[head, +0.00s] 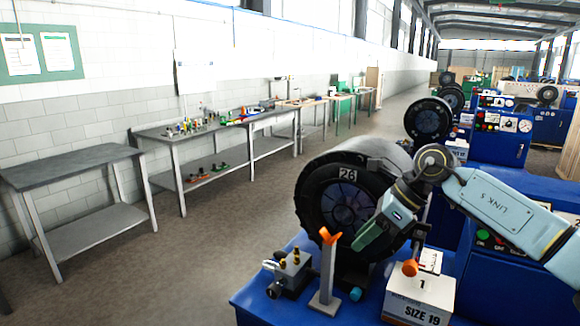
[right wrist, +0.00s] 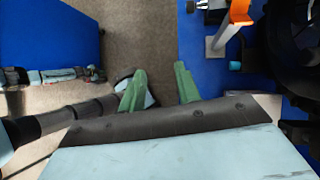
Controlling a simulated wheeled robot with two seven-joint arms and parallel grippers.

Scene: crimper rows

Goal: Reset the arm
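My right arm reaches in from the right in the head view, bent at a round joint. Its right gripper (head: 368,237) hangs with green fingers in front of the black crimper head (head: 345,185) marked 26. In the right wrist view the two green fingers of the right gripper (right wrist: 160,78) stand apart, with only floor and a blue edge between them. Nothing is held. My left gripper is not in view.
An orange-topped stand (head: 328,270), a metal fitting block (head: 290,272) and a white SIZE 19 box (head: 418,298) stand on the blue crimper base (head: 252,300) near the gripper. Grey workbenches (head: 75,165) line the left wall. The aisle floor between is clear.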

